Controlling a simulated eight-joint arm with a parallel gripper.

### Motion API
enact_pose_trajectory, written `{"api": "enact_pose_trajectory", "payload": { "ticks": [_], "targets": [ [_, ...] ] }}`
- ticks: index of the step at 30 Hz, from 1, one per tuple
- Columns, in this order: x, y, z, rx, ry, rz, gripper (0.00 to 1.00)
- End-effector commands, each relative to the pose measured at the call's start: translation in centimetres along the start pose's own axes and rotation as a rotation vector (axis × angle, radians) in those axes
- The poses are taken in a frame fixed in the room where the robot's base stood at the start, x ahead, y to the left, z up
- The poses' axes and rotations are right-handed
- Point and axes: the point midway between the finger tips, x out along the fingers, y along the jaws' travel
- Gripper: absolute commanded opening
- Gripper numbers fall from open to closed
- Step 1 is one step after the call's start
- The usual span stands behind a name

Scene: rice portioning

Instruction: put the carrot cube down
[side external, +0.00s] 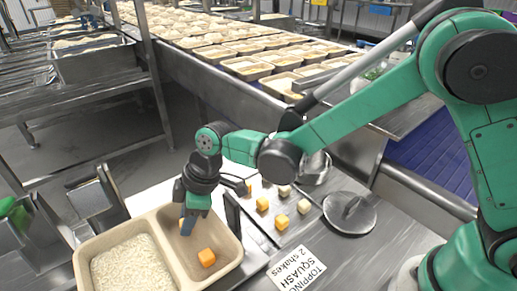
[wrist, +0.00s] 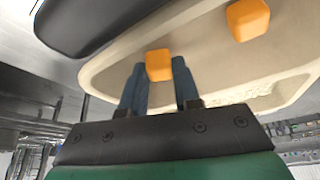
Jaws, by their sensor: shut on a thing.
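My gripper (side external: 187,226) points down into the right compartment of the beige two-part tray (side external: 166,244). In the wrist view its blue fingers (wrist: 158,85) are shut on an orange carrot cube (wrist: 159,65). In the side view the fingers mostly hide this held cube. A second orange cube (side external: 207,257) lies in the same compartment, nearer the camera and apart from the fingers; it also shows in the wrist view (wrist: 248,18). White rice (side external: 130,268) fills the left compartment. I cannot tell whether the held cube touches the tray floor.
Several orange cubes (side external: 262,204) and pale cubes (side external: 304,207) lie on the surface right of the tray. Filled trays line the conveyor behind.

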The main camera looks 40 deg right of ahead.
Motion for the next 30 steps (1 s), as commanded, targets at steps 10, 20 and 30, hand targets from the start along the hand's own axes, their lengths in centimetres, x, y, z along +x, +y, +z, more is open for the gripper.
{"api": "enact_pose_trajectory", "payload": {
  "ticks": [10, 20, 30],
  "targets": [
    [0.4, 0.0, 0.2, 0.000, 0.000, 0.000, 0.00],
    [0.6, 0.0, 0.2, 0.000, 0.000, 0.000, 0.58],
    [-0.8, 0.0, 0.1, 0.000, 0.000, 0.000, 0.58]
  ]
}}
